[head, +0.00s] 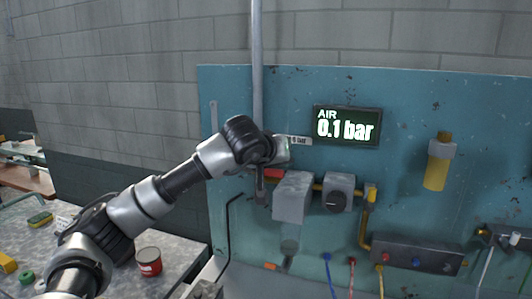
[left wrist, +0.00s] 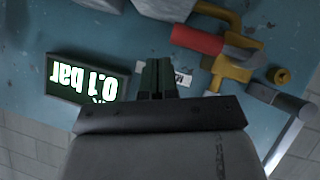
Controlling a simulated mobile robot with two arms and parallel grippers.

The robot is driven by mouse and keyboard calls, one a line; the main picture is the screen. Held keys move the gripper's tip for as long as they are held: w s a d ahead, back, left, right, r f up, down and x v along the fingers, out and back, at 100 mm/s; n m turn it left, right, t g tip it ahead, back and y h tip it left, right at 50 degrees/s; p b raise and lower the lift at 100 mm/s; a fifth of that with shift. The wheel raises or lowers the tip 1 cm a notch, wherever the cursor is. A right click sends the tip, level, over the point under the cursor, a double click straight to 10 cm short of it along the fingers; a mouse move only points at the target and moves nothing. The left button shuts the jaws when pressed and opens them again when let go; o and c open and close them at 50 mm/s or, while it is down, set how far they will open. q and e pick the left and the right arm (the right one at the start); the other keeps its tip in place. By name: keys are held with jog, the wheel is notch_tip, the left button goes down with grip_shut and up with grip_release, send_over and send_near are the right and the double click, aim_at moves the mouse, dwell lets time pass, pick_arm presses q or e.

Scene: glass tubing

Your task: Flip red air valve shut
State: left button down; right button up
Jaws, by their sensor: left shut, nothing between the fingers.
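The red valve handle (head: 272,173) shows in the head view just below my left gripper, partly hidden by it. In the left wrist view the red handle (left wrist: 197,39) points sideways from its yellow valve body (left wrist: 235,65), roughly crosswise to the pipe. My left gripper (head: 283,151) is in front of the panel, above the handle. In the left wrist view its fingers (left wrist: 157,78) are shut and empty, apart from the handle. The air display (head: 346,127) reads 0.1 bar. My right gripper is not in view.
A grey vertical pipe (head: 257,60) runs down the blue panel (head: 400,85). A grey block (head: 292,197) and a regulator with a black knob (head: 337,195) sit right of the valve. A red can (head: 149,262) stands on the bench at lower left.

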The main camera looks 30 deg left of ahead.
pick_arm(q)
jog(key=w+d+r+b+v, duration=0.1)
jog(key=d+b+v, duration=0.1)
jog(key=v, duration=0.9)
jog(key=shift+s+r+b, duration=0.2)
jog(key=shift+r+b, duration=0.2)
jog(key=shift+b, duration=0.3)
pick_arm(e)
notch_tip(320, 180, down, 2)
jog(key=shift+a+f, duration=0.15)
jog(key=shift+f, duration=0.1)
